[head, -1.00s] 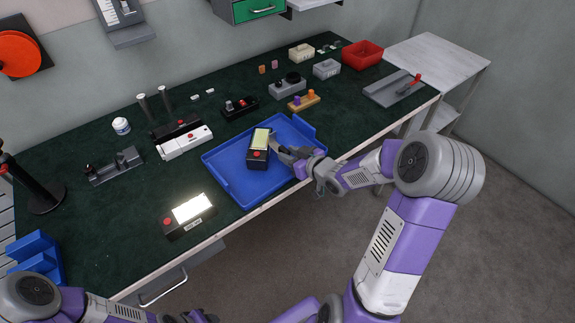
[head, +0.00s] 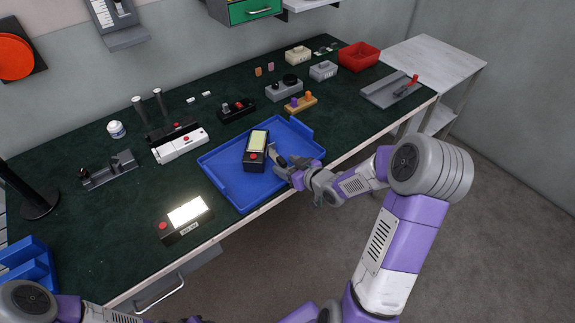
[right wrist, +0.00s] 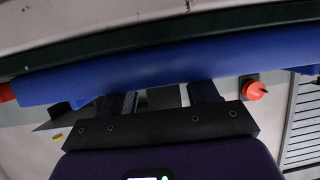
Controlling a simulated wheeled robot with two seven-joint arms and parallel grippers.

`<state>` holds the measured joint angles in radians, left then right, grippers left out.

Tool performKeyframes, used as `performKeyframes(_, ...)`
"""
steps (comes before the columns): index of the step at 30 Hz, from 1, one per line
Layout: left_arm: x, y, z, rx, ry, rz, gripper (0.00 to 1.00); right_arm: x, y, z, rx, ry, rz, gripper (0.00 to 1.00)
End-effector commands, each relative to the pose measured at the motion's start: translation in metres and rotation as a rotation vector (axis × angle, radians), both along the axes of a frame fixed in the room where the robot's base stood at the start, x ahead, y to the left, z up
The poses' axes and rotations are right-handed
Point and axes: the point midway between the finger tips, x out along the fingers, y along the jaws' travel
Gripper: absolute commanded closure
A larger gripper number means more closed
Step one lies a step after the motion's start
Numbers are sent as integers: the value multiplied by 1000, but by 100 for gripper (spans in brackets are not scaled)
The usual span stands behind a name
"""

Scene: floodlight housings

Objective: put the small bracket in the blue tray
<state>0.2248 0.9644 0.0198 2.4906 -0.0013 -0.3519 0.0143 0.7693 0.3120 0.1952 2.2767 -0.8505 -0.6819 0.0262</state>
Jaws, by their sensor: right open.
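The blue tray (head: 222,172) lies on the dark green bench top near its front edge. A black housing with a pale yellow panel and a red button (head: 255,157) lies inside it. I cannot pick out with certainty which thing is the small bracket. My right gripper (head: 284,161) is open over the tray's right part, just right of the housing and apart from it. In the right wrist view a blue band that looks like the tray (right wrist: 200,62) crosses in front of my fingers. My left arm's end shows only slightly at the bottom edge; its fingers are hidden.
A second black housing with a bright panel (head: 184,220) sits left of the tray. Behind the tray stand a black block with knobs (head: 237,111), a white block (head: 181,146) and an orange-based block (head: 300,103). A red bin (head: 359,56) is at the far right.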

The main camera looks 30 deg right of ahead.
Motion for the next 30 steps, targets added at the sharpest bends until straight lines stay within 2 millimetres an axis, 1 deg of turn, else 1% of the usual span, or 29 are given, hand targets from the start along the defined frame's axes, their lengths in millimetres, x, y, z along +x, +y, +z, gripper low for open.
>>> performKeyframes(5,0,0,10,0,0,0,57,-24,-5,13,-2,0,-5,41)
performKeyframes(12,0,0,26,0,0,0,57,-71,-12,34,-2,-1,-5,41)
performKeyframes(15,0,0,31,0,0,0,57,-87,-14,40,-2,-2,-5,41)
performKeyframes(18,0,0,34,0,0,0,57,-98,-15,44,-1,-1,-3,41)
performKeyframes(22,0,0,36,0,0,0,57,-105,-16,46,0,-2,-2,41)
performKeyframes(30,0,0,35,0,0,0,57,-107,-16,46,0,-2,-1,41)
